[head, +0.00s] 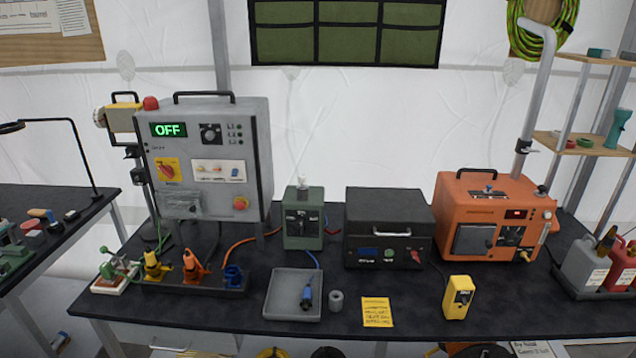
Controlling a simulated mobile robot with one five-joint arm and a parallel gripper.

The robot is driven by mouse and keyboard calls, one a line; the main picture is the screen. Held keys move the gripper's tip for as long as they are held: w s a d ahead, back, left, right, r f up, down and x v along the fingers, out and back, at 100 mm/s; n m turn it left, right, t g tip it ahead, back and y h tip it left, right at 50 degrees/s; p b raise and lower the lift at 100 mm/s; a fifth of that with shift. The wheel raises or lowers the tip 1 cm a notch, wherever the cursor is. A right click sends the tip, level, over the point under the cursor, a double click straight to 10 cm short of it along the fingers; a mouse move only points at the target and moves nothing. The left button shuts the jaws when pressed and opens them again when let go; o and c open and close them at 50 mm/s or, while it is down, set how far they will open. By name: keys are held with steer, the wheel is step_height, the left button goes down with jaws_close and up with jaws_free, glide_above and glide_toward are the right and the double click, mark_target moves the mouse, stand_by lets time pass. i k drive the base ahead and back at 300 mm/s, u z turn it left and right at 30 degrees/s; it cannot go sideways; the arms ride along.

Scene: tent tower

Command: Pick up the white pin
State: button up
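A small, pale, upright piece (302,184) stands on top of the green box (302,218) on the black workbench. It is the only thing that looks like a white pin, but it is too small to be sure. My gripper does not show in the head view.
On the workbench (400,295) stand a grey control cabinet (205,160) reading OFF, a black box (388,228) and an orange machine (490,218). A grey tray (293,296) with a blue connector, a grey cup (336,301), a yellow note (377,312) and a yellow device (459,297) lie in front.

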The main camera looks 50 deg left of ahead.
mark_target(302, 178)
steer(key=u, duration=0.05)
steer(key=k, duration=1.25)
steer(key=u, duration=1.5)
steer(key=i, duration=1)
steer(key=z, duration=0.05)
